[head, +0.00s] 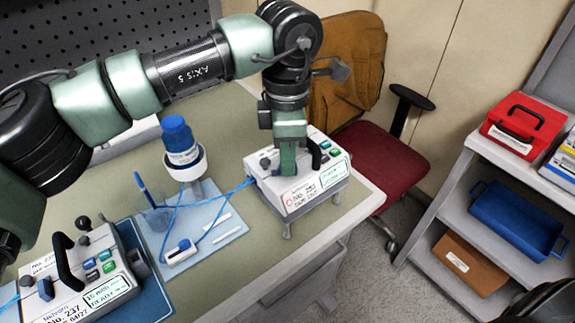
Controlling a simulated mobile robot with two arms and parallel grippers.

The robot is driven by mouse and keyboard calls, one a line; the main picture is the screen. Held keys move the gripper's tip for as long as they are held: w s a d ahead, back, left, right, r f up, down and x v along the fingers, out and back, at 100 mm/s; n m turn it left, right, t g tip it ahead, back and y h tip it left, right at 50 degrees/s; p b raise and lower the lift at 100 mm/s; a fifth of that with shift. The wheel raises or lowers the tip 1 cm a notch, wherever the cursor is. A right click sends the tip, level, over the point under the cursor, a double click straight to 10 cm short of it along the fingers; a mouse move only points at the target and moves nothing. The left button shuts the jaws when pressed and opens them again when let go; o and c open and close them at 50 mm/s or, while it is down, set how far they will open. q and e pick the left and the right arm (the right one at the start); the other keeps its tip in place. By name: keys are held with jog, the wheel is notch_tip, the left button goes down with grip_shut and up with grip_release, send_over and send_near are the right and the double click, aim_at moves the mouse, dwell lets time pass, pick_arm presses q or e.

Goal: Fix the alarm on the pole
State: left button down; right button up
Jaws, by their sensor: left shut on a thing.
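A white pump (328,191) with a black handle and a small lit screen stands at the right end of the bench. A red ring mark shows on its front; the lettering is too small to read surely. My left gripper (288,165) points straight down onto its top and is shut, its tips against a part of the pump that they hide. A blue bottle (180,140) sits in a white ring holder (186,170) on a stand. Blue tubing (228,191) runs from the pump's left side towards the stand. My right gripper is not in view.
A second pump (108,290), marked No. 237, stands on a blue mat at the lower left. A clamp (181,250) lies on a pale blue mat (236,222). A red chair (378,165) stands behind the bench. A shelf at right holds a red box (524,122) and blue tray (515,220).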

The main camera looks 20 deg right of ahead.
pick_arm(q)
jog(key=m+b, duration=0.1)
jog(key=m, duration=0.4)
jog(key=shift+w+m, duration=0.1)
jog(key=shift+m, duration=0.2)
jog(key=m, duration=0.5)
jog(key=shift+w+d+r+m, duration=0.1)
jog(key=shift+m, duration=0.2)
jog(key=c, duration=1.5)
grip_release()
jog(key=shift+b, duration=0.3)
notch_tip(320, 180, up, 8)
jog(key=shift+f+b, duration=0.1)
jog(key=shift+b, duration=0.2)
